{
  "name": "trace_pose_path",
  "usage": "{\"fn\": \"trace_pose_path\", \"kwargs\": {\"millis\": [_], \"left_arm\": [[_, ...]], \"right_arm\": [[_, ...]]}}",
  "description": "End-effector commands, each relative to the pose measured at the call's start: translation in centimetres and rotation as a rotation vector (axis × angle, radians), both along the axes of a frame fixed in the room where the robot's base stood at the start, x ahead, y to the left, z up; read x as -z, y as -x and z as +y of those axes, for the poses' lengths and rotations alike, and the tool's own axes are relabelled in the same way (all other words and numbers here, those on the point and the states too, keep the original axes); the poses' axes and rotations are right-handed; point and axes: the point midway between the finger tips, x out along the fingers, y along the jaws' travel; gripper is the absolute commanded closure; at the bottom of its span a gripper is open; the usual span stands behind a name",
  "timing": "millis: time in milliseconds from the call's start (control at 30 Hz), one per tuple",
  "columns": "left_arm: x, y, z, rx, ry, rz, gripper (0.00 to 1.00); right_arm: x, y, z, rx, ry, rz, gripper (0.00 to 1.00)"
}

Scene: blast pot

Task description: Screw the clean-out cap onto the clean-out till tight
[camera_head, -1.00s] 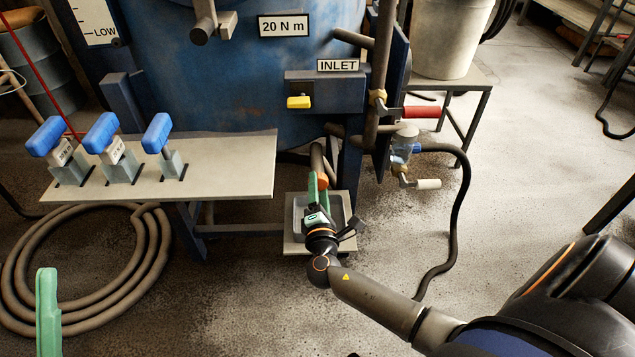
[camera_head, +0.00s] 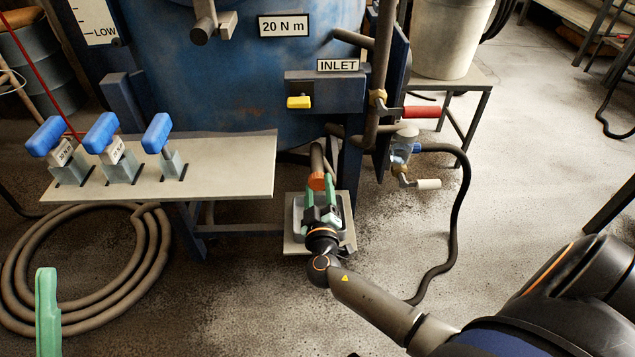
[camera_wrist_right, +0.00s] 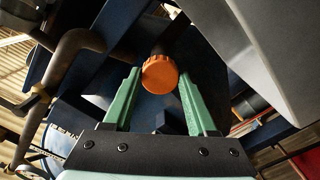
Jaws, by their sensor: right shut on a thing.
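The orange ribbed clean-out cap (camera_head: 316,181) sits at the lower end of the clean-out, a grey-brown pipe (camera_head: 317,157) under the blue pot. My right gripper (camera_head: 320,188) has its green fingers on either side of the cap and is shut on it. In the right wrist view the cap (camera_wrist_right: 160,74) lies between the two fingertips, its round face toward the camera, with the pipe behind it. The thread is hidden, so I cannot tell how far the cap is on. One green finger of my left gripper (camera_head: 47,312) shows at the lower left, away from the work.
A grey tray (camera_head: 297,240) lies below the cap. A shelf (camera_head: 240,178) with several blue-handled tools juts out at left; one tool is labelled 20 N m (camera_head: 62,153). A black hose (camera_head: 459,220) runs down at right. A "20 N m" sign (camera_head: 284,26) is on the pot.

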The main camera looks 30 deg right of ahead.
Motion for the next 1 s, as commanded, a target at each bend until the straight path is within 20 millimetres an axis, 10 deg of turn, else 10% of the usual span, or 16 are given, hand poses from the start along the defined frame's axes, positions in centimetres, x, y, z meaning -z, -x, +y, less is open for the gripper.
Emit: {"fn": "trace_pose_path", "kwargs": {"millis": [467,700,1000], "left_arm": [[-0.02,0.00,0.00,0.000,0.001,0.000,0.50],[-0.02,0.00,0.00,0.000,0.001,0.000,0.50],[0.03,0.00,0.00,0.000,0.001,0.000,0.50]], "right_arm": [[-0.01,0.00,0.01,-0.001,-0.014,-0.010,0.24],[-0.01,-0.01,-0.01,-0.001,-0.013,-0.009,0.00],[0.04,-0.02,-0.02,-0.001,-0.013,-0.007,0.00]]}}
